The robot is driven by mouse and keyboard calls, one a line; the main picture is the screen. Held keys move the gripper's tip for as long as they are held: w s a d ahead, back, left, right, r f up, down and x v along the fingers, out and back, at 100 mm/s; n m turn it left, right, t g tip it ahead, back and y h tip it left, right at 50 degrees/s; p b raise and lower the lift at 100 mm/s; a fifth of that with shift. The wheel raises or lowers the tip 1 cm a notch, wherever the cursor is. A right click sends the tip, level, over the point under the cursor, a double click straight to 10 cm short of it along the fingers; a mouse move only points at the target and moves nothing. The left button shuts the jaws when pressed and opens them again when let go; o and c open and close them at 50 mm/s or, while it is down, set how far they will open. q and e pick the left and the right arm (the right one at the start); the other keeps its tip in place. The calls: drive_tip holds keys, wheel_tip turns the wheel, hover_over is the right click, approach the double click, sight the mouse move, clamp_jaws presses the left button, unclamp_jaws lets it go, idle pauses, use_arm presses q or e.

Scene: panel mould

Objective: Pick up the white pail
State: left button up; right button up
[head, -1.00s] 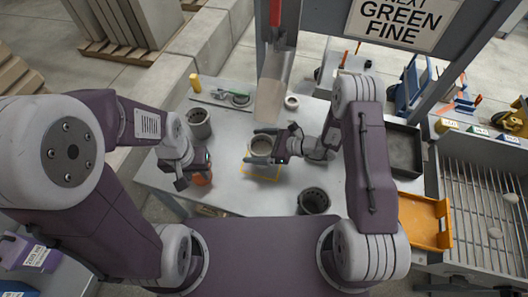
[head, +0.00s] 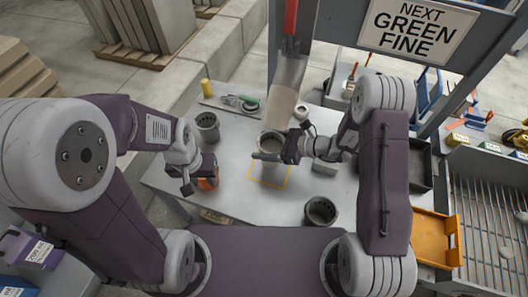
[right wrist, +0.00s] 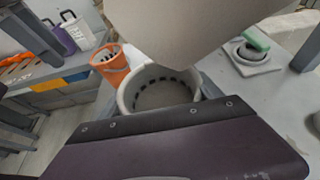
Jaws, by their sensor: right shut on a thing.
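The white pail (head: 271,143) is under the metal chute in the head view, just above or at the yellow-outlined square on the table. My right gripper (head: 270,157) is shut on it from the right. In the right wrist view, the pail's pale round rim and dark slots inside (right wrist: 158,92) show between the fingers, partly hidden by the chute and my gripper body. It looks upright and empty.
A grey pail (head: 207,126) stands at the back left and a dark grey pail (head: 321,211) at the front right of the table. The metal chute (head: 288,85) hangs close above the white pail. An orange tray (head: 436,236) lies to the right.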

drive_tip(key=w+d+r, duration=0.2)
drive_tip(key=d+r, duration=0.1)
drive_tip(key=d, duration=0.2)
drive_tip(key=w+d+r+b, duration=0.1)
drive_tip(key=w+d+r, duration=0.1)
drive_tip(key=d, duration=0.3)
drive_tip(key=shift+w+d+r, duration=0.15)
drive_tip(key=shift+w+r, duration=0.1)
drive_tip(key=shift+r, duration=0.45)
